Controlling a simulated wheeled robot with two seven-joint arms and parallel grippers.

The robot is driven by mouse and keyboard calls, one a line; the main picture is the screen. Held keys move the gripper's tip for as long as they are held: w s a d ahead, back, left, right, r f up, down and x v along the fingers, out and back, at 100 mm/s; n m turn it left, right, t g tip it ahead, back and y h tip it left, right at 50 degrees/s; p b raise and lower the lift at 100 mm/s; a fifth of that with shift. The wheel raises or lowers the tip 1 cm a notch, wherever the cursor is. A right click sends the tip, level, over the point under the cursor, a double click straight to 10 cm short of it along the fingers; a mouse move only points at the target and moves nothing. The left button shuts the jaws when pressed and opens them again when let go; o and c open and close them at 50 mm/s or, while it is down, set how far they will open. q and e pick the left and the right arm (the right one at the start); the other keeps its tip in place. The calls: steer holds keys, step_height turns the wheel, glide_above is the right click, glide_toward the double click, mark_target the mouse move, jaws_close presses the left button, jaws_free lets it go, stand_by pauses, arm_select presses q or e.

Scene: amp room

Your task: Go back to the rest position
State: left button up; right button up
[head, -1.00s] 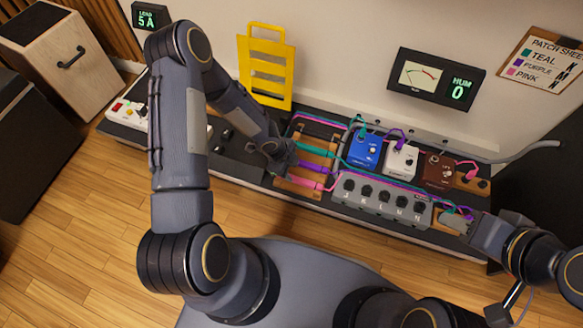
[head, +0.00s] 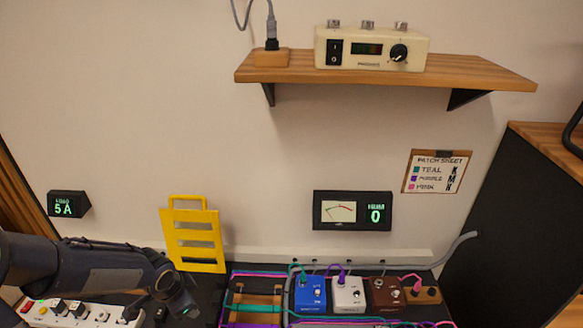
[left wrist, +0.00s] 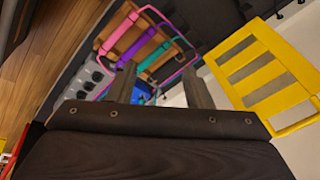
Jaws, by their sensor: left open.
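My left arm comes in from the left in the head view, its gripper end (head: 182,308) low over the bench, right of the white power strip. In the left wrist view the two fingers of my left gripper (left wrist: 160,88) stand apart with nothing between them. Beyond them is a wooden cable rack (left wrist: 140,38) holding pink, purple and teal cables. The rack also shows at the bottom of the head view (head: 255,298), to the right of the gripper and apart from it. My right arm and gripper are in neither current view.
A yellow slotted panel (head: 194,238) leans on the wall behind my left gripper. Blue (head: 310,294), white (head: 348,293) and brown (head: 386,293) pedals stand right of the rack. A power strip (head: 75,314) is at lower left. A wall shelf (head: 380,78) holds a cream unit (head: 370,48).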

arm_select(q)
steer(key=s+r+n+t, duration=0.1)
steer(key=s+r+n, duration=0.6)
steer(key=r, duration=0.4)
steer(key=s+d+r+n+t+h, duration=0.1)
steer(key=s+d+r+n+h, duration=0.15)
steer(key=s, duration=0.45)
steer(key=s+d+r+n+t+h, duration=0.1)
steer(key=s+d+r+n, duration=0.15)
steer(key=s, duration=0.35)
step_height(320, 180, up, 34)
steer(key=p, duration=3.3)
steer(key=shift+f+g, duration=0.25)
steer(key=shift+g, duration=0.05)
steer(key=shift+w+a, duration=0.1)
